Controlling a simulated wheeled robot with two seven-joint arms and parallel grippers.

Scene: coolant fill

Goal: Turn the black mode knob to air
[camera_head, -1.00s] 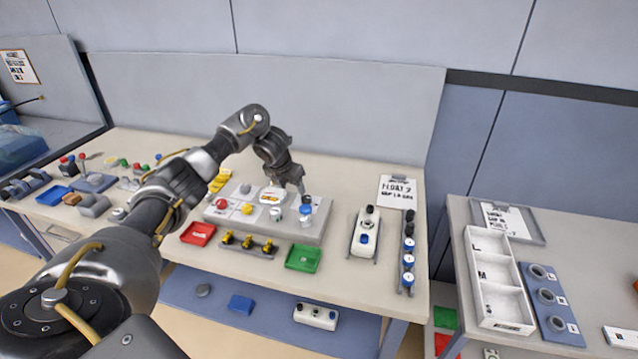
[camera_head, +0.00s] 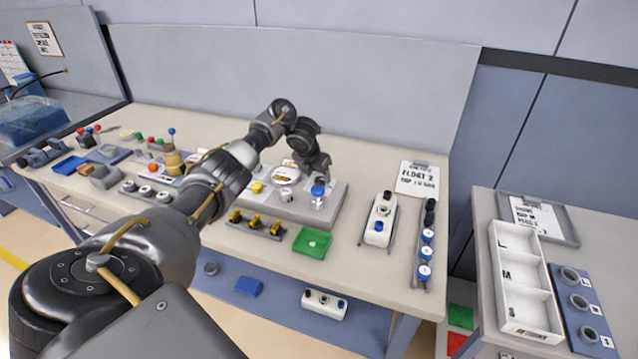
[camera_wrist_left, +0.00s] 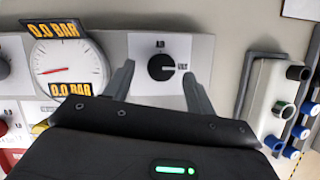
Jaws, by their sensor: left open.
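The black mode knob (camera_wrist_left: 162,67) sits on a white plate of the panel in the left wrist view. Its white pointer mark faces right, toward a label that looks like VAC; a second label, hard to read, stands above it. My left gripper (camera_wrist_left: 159,85) is open, with one finger on each side of the knob and gaps showing between. In the head view my left gripper (camera_head: 320,174) is over the right part of the grey panel (camera_head: 285,208) and hides the knob. My right gripper is not in view.
A round gauge (camera_wrist_left: 66,68) reading 0.0 BAR is left of the knob. A blue-capped part (camera_head: 318,190) stands in front of the gripper. A green tray (camera_head: 312,242) and a white device (camera_head: 380,219) are nearby. My left arm covers the panel's left side.

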